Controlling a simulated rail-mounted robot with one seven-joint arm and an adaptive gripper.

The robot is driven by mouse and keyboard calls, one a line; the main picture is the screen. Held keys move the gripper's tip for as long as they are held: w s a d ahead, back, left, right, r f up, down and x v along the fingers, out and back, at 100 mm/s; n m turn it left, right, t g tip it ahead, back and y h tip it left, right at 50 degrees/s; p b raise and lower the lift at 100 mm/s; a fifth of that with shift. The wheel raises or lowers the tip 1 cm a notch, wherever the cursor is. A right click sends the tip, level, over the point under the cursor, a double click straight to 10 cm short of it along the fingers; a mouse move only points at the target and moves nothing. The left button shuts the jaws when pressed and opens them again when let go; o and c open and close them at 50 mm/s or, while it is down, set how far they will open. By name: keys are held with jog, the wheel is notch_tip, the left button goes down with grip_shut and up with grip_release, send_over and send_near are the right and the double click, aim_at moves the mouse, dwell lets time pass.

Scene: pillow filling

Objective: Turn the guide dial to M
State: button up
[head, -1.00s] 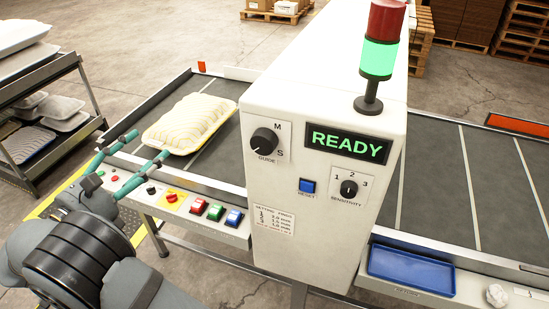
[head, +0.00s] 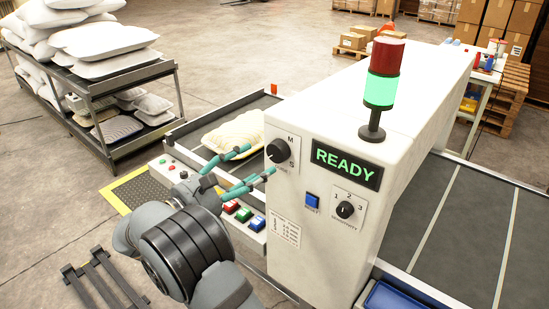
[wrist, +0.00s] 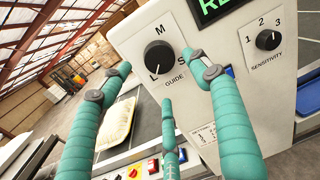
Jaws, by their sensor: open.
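The guide dial (head: 278,151) is a round black knob on the white machine's front panel, and it also shows in the wrist view (wrist: 159,57). M stands above it, S to its lower right and L to its lower left. Its pale pointer mark is small; I cannot tell surely which letter it faces. My gripper (head: 261,160) has teal fingers, open and empty, in front of the panel and pointing at the dial. In the wrist view, two fingers (wrist: 160,64) flank the dial left and right, and a third shows below. No contact with the knob is visible.
The sensitivity dial (head: 344,210), a blue reset button (head: 312,201) and a green READY display (head: 346,164) share the panel. A pillow (head: 236,133) lies on the conveyor behind my fingers. Coloured buttons (head: 244,214) line the rail below. A signal tower (head: 381,90) stands on top.

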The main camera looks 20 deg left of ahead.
aim_at(275, 157)
jog(key=p+x, duration=0.1)
jog(key=x, duration=0.5)
jog(key=shift+d+r, duration=0.1)
jog(key=shift+c, duration=1.4)
jog(key=c, duration=0.7)
jog(key=shift+d, duration=0.1)
jog(key=shift+c, duration=0.7)
